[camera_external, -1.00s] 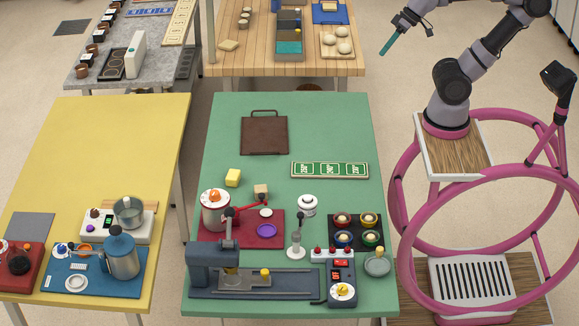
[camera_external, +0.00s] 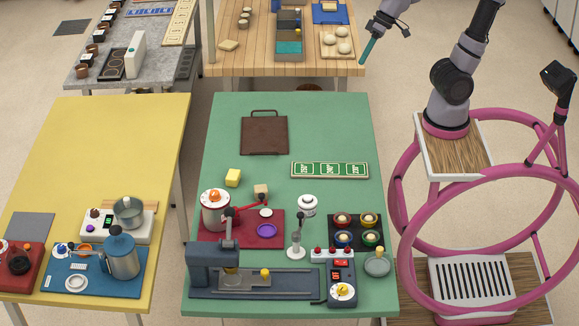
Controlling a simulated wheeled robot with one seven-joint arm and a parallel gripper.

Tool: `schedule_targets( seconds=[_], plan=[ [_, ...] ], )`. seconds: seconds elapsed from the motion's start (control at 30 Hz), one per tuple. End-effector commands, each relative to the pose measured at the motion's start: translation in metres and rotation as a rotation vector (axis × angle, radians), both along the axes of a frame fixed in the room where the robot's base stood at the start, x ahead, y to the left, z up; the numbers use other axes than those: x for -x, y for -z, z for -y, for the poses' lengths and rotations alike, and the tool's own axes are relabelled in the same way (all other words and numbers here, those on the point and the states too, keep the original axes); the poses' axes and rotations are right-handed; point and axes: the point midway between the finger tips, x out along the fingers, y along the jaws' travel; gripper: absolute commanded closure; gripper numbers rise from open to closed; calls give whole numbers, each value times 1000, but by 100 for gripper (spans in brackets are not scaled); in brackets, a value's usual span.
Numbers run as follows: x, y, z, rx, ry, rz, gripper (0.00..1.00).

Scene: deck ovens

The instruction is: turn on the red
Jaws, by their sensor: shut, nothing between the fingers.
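A dark square board (camera_external: 356,229) at the right of the green table holds several round pale-topped domes with coloured rims. The dome at its back left (camera_external: 342,219) looks red-rimmed; the others look yellow, blue and green. A white strip (camera_external: 322,255) with small red knobs lies just in front of the board. A dark control box (camera_external: 342,284) with a red display and a white-yellow dial stands in front of that. I cannot tell whether any is lit. My gripper (camera_external: 364,60) is shut and empty, with teal fingers pointing down, high and far behind these things.
A red mat (camera_external: 277,236) with a pot and red lever, a grey press (camera_external: 214,264) and a small white-based stand (camera_external: 296,245) crowd the table's front. A brown board (camera_external: 264,135) and a green sign strip (camera_external: 330,170) lie farther back. The table's back right is clear.

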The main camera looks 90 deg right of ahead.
Motion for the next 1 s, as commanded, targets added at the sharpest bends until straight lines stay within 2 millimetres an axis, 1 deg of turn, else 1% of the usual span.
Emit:
schedule_targets(
  seconds=[0.03, 0.17, 0.2, 0.27, 0.3, 0.37, 0.4, 0.47, 0.5, 0.57, 0.63, 0.77, 0.8, 0.87, 0.9, 1.0],
  plan=[
    [-13, 6, -15, 2, -18, -28, 100],
    [-43, 21, -52, 10, -40, -81, 100],
    [-51, 27, -64, 17, -45, -96, 100],
    [-62, 37, -84, 28, -55, -116, 100],
    [-69, 45, -98, 36, -61, -129, 100],
    [-78, 57, -119, 52, -69, -147, 100],
    [-84, 65, -134, 64, -77, -156, 100],
    [-90, 79, -158, 83, -86, -169, 100],
    [-93, 88, -174, 97, -92, -175, 100],
    [-97, 104, -198, 120, -102, -184, 100],
    [-99, 123, -227, 149, -117, -187, 100],
    [-95, 162, -282, 206, -144, -185, 100],
    [-92, 175, -298, 226, -153, -180, 100],
    [-86, 194, -323, 253, -168, -172, 100],
    [-81, 207, -339, 271, -177, -165, 100],
    [-67, 236, -375, 311, -203, -139, 100]
  ],
)
